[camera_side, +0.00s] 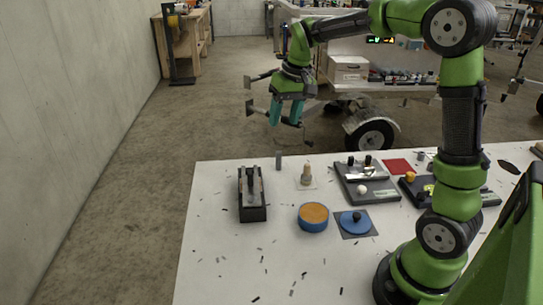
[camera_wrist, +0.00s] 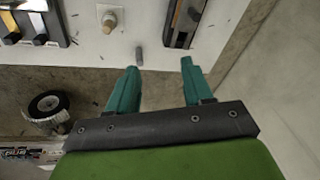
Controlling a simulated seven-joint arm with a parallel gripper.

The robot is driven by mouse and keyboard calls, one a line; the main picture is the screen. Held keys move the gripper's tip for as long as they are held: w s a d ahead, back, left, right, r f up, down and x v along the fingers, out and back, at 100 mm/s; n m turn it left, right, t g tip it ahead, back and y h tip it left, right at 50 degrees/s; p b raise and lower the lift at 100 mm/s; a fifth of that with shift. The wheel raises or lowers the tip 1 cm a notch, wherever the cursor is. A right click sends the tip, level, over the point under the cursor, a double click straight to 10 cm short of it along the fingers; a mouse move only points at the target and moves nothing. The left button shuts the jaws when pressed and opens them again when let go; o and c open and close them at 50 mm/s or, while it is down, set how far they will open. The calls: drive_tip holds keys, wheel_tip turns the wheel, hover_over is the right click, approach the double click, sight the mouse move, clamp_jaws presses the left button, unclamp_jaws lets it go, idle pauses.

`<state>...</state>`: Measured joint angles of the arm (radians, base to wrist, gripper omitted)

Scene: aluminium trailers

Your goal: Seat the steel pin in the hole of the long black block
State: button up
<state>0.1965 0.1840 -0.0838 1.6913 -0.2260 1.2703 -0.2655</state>
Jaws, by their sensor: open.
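The steel pin (camera_side: 278,160) is a small grey cylinder standing upright at the far edge of the white table. It also shows in the wrist view (camera_wrist: 139,56), just beyond the left fingertip. The long black block (camera_side: 253,212) lies to its left and nearer in the side view, with upright grey parts on top. In the wrist view the block (camera_wrist: 178,30) is at the top, right of the pin; its hole cannot be made out. My gripper (camera_side: 286,120) is open and empty, above and beyond the table's far edge. Its teal fingers (camera_wrist: 159,66) point toward the table.
A tan peg on a pale plate (camera_side: 306,176) stands right of the pin. An orange-topped blue cylinder (camera_side: 313,217), a blue disc with a black knob (camera_side: 355,222) and a dark fixture (camera_side: 367,184) stand further right. Small dark scraps dot the table. The front left is otherwise clear.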

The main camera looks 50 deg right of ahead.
drive_tip(key=n+g, duration=0.1)
drive_tip(key=g, duration=0.1)
hover_over(279, 152)
drive_tip(key=s, duration=0.1)
wheel_tip(279, 152, down, 3)
drive_tip(key=shift+r+n, duration=0.8)
drive_tip(key=f, duration=1.1)
drive_tip(key=w+f, duration=0.1)
drive_tip(key=f, duration=0.4)
drive_tip(key=shift+f, duration=0.2)
clamp_jaws()
